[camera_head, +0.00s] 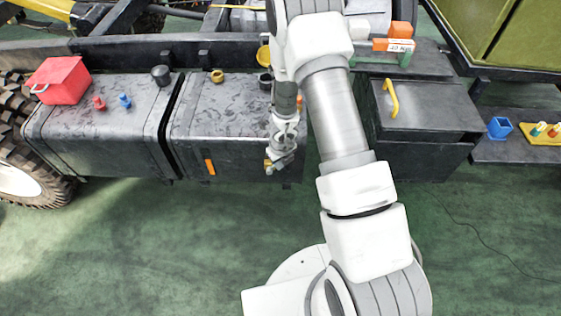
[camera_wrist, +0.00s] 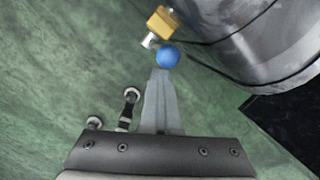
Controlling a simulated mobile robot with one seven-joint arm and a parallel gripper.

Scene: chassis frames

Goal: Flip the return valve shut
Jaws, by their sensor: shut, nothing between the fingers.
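In the wrist view a brass valve body (camera_wrist: 162,20) sits near the top beside a dark, rounded tank (camera_wrist: 270,40). A short silver stem (camera_wrist: 150,41) and a blue ball knob (camera_wrist: 168,56) show below the body. My gripper (camera_wrist: 160,74) is shut and empty, its fingertips just below the blue knob in the picture. I cannot tell whether they touch it. In the head view my gripper (camera_head: 274,160) is low at the front of the right-hand tank (camera_head: 225,140), with a small yellow bit of the valve (camera_head: 268,167) by its tips.
A red box (camera_head: 60,80), red and blue fittings (camera_head: 124,101) and a black cap (camera_head: 161,74) stand on the left tank. A dark box with a yellow handle (camera_head: 391,98) is right of my arm. The green floor (camera_head: 150,240) in front is clear.

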